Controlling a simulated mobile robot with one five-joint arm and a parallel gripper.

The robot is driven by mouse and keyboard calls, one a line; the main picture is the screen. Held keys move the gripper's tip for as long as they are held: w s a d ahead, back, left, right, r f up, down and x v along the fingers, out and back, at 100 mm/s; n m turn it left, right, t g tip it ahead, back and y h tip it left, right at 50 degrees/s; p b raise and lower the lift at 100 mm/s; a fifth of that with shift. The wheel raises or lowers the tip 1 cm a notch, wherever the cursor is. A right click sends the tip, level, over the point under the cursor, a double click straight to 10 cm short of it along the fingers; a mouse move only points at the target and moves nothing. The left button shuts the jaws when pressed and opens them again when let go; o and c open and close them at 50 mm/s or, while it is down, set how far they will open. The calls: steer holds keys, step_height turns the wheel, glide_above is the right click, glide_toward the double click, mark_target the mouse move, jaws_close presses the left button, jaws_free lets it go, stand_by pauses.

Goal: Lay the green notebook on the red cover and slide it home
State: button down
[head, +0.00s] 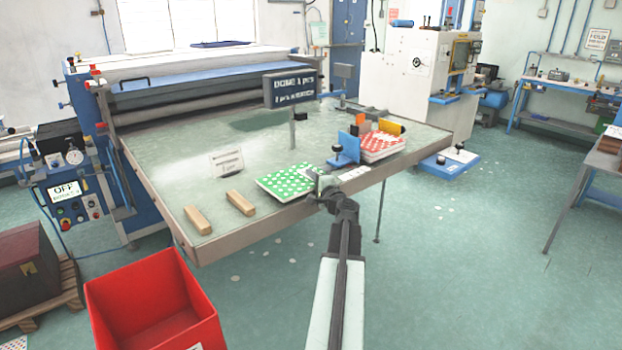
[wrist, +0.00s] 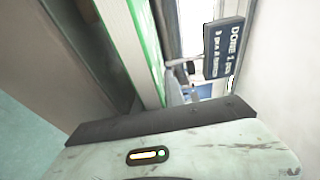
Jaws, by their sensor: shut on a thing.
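The green notebook (head: 283,183) with white dots is at the table's front edge in the head view. My gripper (head: 320,183) is shut on its right side. I cannot tell whether the notebook touches the table. In the wrist view the notebook (wrist: 148,45) shows as a pale slab with a green edge, close to the gripper. The fingertips are not clear there. The red cover (head: 384,144) with white dots lies to the right and farther back, on top of a small stack near the table's right edge.
A blue stop with a black knob (head: 345,150) stands left of the red cover, and orange and yellow blocks (head: 390,126) stand behind it. A sign (head: 295,88) on a post rises mid-table. Two wooden bars (head: 240,203) lie left of the notebook. A red bin (head: 155,300) is on the floor.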

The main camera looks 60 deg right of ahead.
steer(key=shift+f+b, duration=0.3)
steer(key=c, duration=1.3)
jaws_free()
steer(key=shift+f, duration=0.15)
steer(key=v, duration=0.3)
steer(key=d+v, duration=0.1)
steer(key=v, duration=0.2)
steer(key=s+d+v, duration=0.1)
steer(key=v, duration=0.2)
steer(key=shift+s+a, duration=0.2)
steer(key=shift+s, duration=0.25)
steer(key=shift+s, duration=0.1)
